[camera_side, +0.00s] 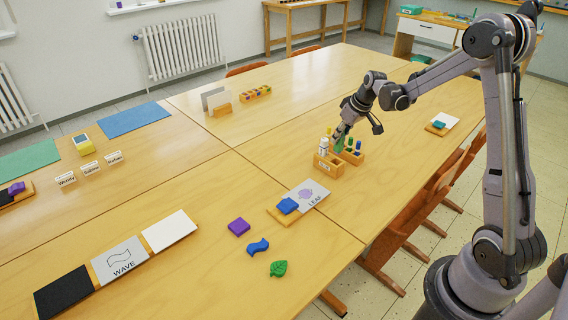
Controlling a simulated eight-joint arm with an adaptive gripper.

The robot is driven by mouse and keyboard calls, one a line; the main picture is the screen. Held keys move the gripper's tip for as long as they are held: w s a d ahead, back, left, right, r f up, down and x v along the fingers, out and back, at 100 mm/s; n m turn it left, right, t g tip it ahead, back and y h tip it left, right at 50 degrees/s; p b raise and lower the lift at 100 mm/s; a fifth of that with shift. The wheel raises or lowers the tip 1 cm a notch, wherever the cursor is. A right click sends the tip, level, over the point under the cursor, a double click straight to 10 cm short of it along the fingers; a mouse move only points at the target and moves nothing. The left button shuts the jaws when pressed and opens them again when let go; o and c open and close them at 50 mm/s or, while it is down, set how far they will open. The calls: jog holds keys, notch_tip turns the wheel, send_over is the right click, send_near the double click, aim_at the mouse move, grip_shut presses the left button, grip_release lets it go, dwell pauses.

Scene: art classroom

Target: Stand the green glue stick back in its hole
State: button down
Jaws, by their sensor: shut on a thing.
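My gripper (342,134) is over the small wooden holders near the middle of the table, pointing down. It is shut on the green glue stick (339,146), which shows just below the fingers. The stick's lower end is hidden, so I cannot tell whether it is in a hole. A wooden holder (328,166) with a small label stands in front. A second wooden holder (355,158) stands just behind it to the right and carries small blue and green sticks. A white bottle-like item (323,147) stands at the front holder.
A wooden block with a blue piece (288,206) and a LEAF card (308,193) lie in front of the holders. A purple square (239,227), a blue wave (257,247) and a green leaf (278,268) lie nearer.

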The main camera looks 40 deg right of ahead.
aim_at(340, 149)
jog(key=shift+f, duration=2)
jog(key=shift+f, duration=1.4)
dwell(2.0)
jog(key=c, duration=1.1)
grip_release()
jog(key=shift+o, duration=0.2)
jog(key=shift+o, duration=1.2)
jog(key=shift+r, duration=0.1)
jog(key=shift+r, duration=2.9)
